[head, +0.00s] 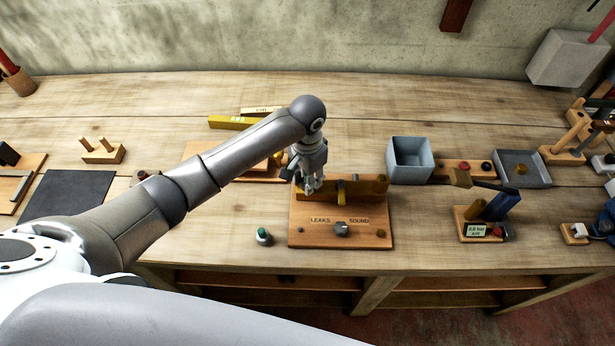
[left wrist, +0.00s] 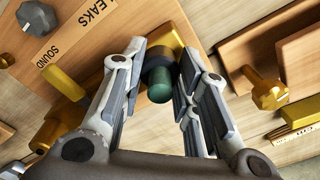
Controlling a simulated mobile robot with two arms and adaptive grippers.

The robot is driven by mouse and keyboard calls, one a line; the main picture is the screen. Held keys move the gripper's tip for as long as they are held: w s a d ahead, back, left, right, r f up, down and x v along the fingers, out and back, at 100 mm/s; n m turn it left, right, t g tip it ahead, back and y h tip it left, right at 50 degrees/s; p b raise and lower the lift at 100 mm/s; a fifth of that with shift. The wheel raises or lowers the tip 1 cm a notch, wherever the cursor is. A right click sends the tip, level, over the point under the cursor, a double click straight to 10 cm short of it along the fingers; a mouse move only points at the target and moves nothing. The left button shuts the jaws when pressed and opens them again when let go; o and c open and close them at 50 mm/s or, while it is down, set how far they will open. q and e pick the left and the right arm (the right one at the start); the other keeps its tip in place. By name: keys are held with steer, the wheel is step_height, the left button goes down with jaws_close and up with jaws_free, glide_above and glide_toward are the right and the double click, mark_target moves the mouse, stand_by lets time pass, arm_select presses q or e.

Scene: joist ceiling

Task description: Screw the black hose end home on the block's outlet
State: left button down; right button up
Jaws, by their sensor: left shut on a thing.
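The brass block (head: 368,189) stands at the back of a wooden board (head: 320,236) marked LEAKS and SOUND. My left gripper (head: 312,186) reaches down to the left end of the block. In the left wrist view my left gripper (left wrist: 160,58) is shut on the black hose end (left wrist: 157,60), a dark collar with a dark green round end (left wrist: 160,86) between the fingers. The brass outlet (left wrist: 166,38) shows right behind the collar, in line with it. I cannot tell how far the thread is engaged. My right gripper is not in view.
A green-topped fitting (head: 263,237) stands left of the board. A dark knob (head: 341,228) is on the board's front. A grey bin (head: 411,160) and a gauge stand (head: 477,229) are to the right. A dark mat (head: 68,194) lies left. The bench front between fitting and mat is mostly clear.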

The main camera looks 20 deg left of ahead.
arm_select(q)
steer(key=c, duration=1)
jaws_free()
steer(key=shift+c, duration=0.2)
steer(key=shift+r, duration=0.25)
step_height(320, 180, up, 16)
steer(key=shift+f, duration=0.25)
steer(key=shift+s, duration=0.1)
